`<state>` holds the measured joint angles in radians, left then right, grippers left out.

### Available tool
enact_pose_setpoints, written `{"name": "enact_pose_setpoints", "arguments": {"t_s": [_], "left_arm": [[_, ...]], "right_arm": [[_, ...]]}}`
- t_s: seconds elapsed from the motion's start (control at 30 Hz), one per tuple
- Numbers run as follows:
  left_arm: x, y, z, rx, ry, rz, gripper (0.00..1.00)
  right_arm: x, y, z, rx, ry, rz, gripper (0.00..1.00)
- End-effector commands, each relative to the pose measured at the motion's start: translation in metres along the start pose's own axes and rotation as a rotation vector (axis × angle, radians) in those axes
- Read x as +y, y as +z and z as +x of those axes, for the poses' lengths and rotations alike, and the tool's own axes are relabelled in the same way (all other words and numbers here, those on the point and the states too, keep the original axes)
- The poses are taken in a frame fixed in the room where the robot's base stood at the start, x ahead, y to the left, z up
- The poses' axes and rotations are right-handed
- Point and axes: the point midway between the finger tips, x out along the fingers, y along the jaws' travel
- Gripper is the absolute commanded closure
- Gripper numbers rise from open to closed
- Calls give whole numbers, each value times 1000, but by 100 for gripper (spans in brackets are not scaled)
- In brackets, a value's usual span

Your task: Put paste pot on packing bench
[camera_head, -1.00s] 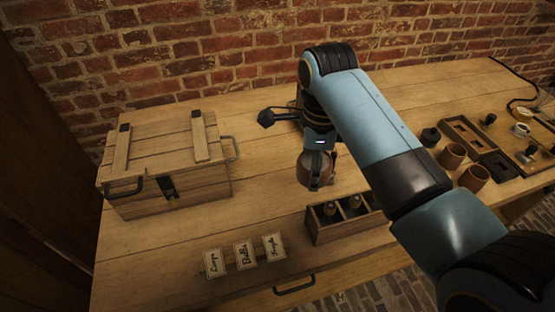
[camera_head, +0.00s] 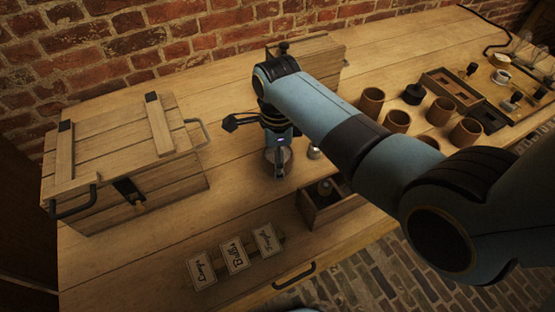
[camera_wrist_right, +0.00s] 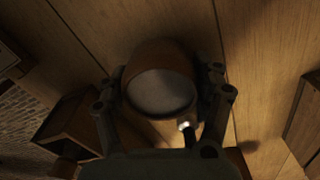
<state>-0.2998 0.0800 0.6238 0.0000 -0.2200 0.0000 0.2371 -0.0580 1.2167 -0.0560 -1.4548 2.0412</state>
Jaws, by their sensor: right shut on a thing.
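The paste pot (camera_wrist_right: 160,90), a brown round pot with a pale grey-white top, sits between the two fingers of my right gripper (camera_wrist_right: 162,105) in the right wrist view. The fingers are shut on its sides. In the head view my right gripper (camera_head: 278,160) points down over the wooden packing bench (camera_head: 235,188), between the crate and the small open box. The pot is mostly hidden by the fingers there. I cannot tell whether its base touches the bench. My left gripper is not in view.
A lidded wooden crate (camera_head: 120,160) stands at left. The open box (camera_head: 322,212) with a bottle is close in front. Name cards (camera_head: 233,256) lie near the front edge. Several brown cups (camera_head: 396,121) and trays stand at right. Bare bench lies left of my gripper.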

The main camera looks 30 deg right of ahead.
Motion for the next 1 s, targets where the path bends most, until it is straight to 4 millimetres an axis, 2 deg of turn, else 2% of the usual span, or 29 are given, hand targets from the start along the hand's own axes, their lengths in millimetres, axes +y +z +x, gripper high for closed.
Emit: {"name": "enact_pose_setpoints", "arguments": {"t_s": [0.1,0.43,0.47,0.5,0.63,0.67,1.0], "left_arm": [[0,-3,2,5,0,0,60],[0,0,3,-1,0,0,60],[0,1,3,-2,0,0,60],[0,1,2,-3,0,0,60],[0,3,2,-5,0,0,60],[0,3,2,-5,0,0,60],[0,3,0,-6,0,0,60]], "right_arm": [[-1,0,9,-1,-2,0,85],[-1,0,12,-1,-2,0,85],[0,0,12,0,-1,0,31],[0,0,12,0,-1,0,26],[0,0,12,0,-1,0,9],[0,0,12,0,-1,0,7],[-1,0,6,-1,-3,0,7]]}}
